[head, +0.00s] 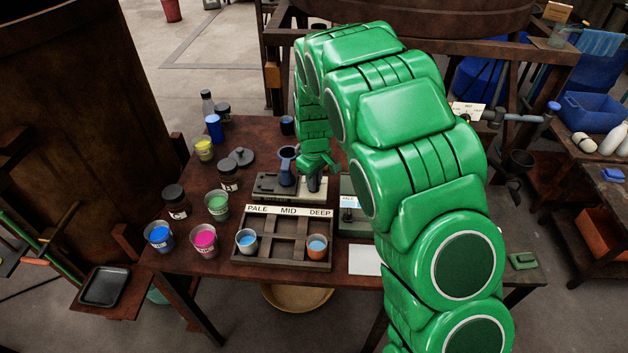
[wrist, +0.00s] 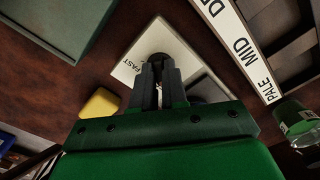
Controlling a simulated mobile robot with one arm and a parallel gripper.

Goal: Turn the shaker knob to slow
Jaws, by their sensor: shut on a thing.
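In the wrist view the shaker's pale top (wrist: 131,72) shows the word FAST beside a dark round knob (wrist: 160,52). My gripper (head: 314,180) reaches down at the right end of the shaker. In the wrist view my gripper (wrist: 158,80) is shut on the knob. The fingers cover much of the knob, and I cannot tell its setting. No SLOW mark is readable.
The rack (head: 282,262), marked PALE, MID and DEEP, holds a cup of blue liquid (head: 246,240) at left and another (head: 317,246) at right. A grey-green box (head: 353,226) stands right of the shaker. Paint cups and dark jars (head: 177,202) stand at left.

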